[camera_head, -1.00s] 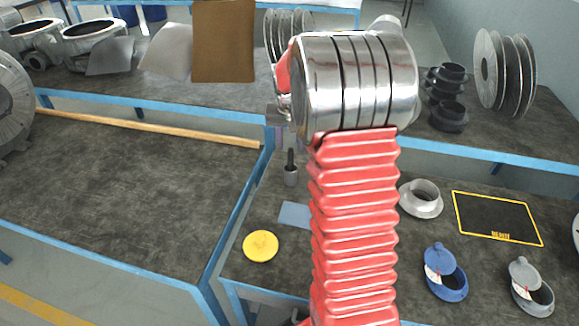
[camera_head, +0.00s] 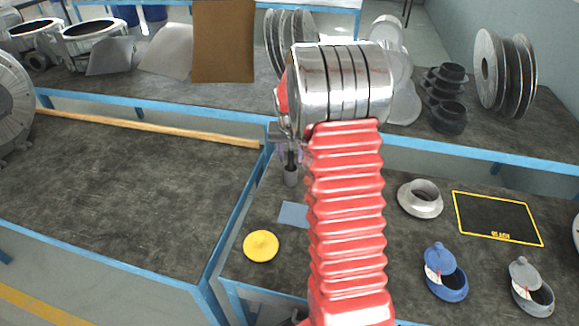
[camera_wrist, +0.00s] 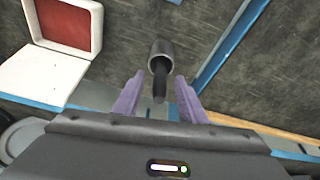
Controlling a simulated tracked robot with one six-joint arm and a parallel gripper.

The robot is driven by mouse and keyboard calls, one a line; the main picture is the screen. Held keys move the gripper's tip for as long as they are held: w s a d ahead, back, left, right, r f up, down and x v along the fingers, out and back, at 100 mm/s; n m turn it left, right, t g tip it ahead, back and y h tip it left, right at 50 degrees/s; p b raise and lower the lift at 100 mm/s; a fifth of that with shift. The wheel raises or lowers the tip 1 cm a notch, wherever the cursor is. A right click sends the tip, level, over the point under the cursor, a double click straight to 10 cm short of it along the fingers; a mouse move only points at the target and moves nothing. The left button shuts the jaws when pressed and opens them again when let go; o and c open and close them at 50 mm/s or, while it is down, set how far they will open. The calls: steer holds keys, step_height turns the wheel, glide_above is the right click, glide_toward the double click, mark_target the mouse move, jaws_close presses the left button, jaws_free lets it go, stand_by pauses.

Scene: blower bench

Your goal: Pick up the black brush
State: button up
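The black brush shows as a black handle (camera_wrist: 160,84) standing in or on a grey cylinder (camera_wrist: 161,55) in the wrist view. I cannot tell whether the cylinder is a holder or part of the brush. In the head view the grey cylinder (camera_head: 291,177) stands on the bench, left of my red arm, and the handle is mostly covered by my gripper. My gripper (camera_wrist: 160,88) has its two purple fingers apart. The handle's end lies between them in the picture, with gaps on both sides. Contact is not visible.
A blue-grey sheet (camera_head: 294,214) and a yellow disc (camera_head: 261,246) lie in front of the cylinder. A white-and-red open box (camera_wrist: 68,25) is at upper left in the wrist view. A metal flange (camera_head: 420,199) and blue lidded pot (camera_head: 446,275) stand right of my arm.

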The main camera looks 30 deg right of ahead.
steer(key=shift+x, duration=0.95)
steer(key=shift+c, duration=0.2)
jaws_close()
